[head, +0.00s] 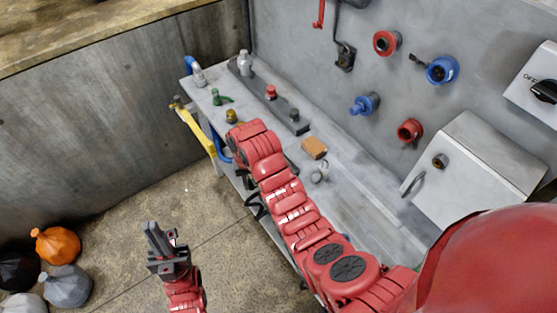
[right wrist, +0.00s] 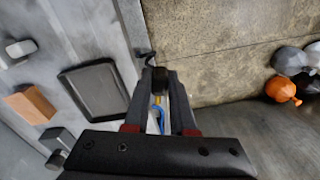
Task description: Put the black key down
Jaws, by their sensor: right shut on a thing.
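In the right wrist view my right gripper (right wrist: 158,98) is shut on a dark piece, the black key (right wrist: 155,78), between its fingertips. A thin dark hooked part (right wrist: 146,57) shows just beyond the tips, at the bench edge. A black rectangular tray-like plate (right wrist: 102,88) lies on the grey bench beside the fingers. In the head view my right arm reaches over the bench (head: 340,193) and hides most of the right gripper and the key. My left gripper (head: 155,238) is over the floor, away from the bench, its fingers close together with nothing seen between them.
An orange-brown block (head: 314,148) and a small metal part (head: 320,172) lie on the bench near my right arm. A grey rail (head: 286,110) with knobs stands behind. A yellow bar (head: 196,128) is at the bench's left end. Bags (head: 57,245) lie on the floor at left.

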